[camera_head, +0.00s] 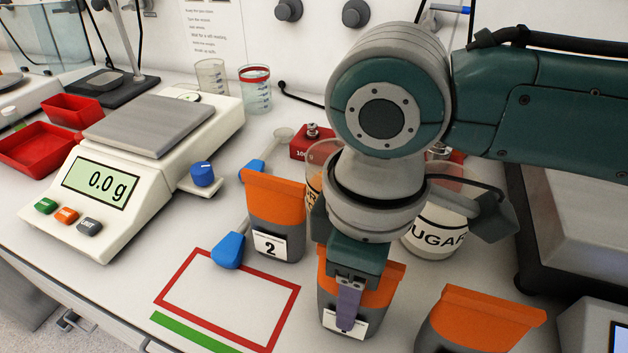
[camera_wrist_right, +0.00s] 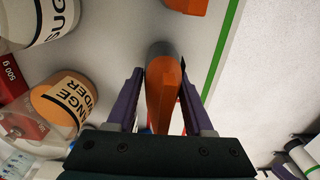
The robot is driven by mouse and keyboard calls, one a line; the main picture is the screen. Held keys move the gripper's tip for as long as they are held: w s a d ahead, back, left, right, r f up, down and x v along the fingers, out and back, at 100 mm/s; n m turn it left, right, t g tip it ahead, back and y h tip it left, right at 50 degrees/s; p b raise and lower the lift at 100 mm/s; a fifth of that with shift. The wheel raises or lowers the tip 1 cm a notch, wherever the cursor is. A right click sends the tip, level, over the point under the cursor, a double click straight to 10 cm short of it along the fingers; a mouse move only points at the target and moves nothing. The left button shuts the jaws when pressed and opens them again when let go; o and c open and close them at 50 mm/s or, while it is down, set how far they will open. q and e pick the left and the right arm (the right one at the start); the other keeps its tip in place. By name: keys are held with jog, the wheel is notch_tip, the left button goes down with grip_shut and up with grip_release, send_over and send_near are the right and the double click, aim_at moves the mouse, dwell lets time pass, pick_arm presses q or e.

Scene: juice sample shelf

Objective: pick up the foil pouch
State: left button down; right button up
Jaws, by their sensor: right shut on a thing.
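The foil pouch in my grip is orange above and grey below, with a white label. It stands upright at the lower middle of the head view (camera_head: 385,285), partly hidden by my right gripper (camera_head: 348,305). In the wrist view the pouch (camera_wrist_right: 162,92) shows edge-on between the purple fingers of my right gripper (camera_wrist_right: 160,75), which is shut on it. I cannot tell whether its base touches the bench. A similar pouch labelled 2 (camera_head: 272,212) stands to its left, and another (camera_head: 482,318) to its right. My left gripper is out of view.
A sugar jar (camera_head: 437,235) stands behind my gripper. An orange powder jar (camera_wrist_right: 62,102) shows in the wrist view. A scale (camera_head: 110,200) reading 0.0 g is at left. A blue-handled scoop (camera_head: 228,251) lies beside pouch 2. A red-outlined area (camera_head: 190,262) on the bench is empty.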

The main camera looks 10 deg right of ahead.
grip_shut()
dwell(0.3)
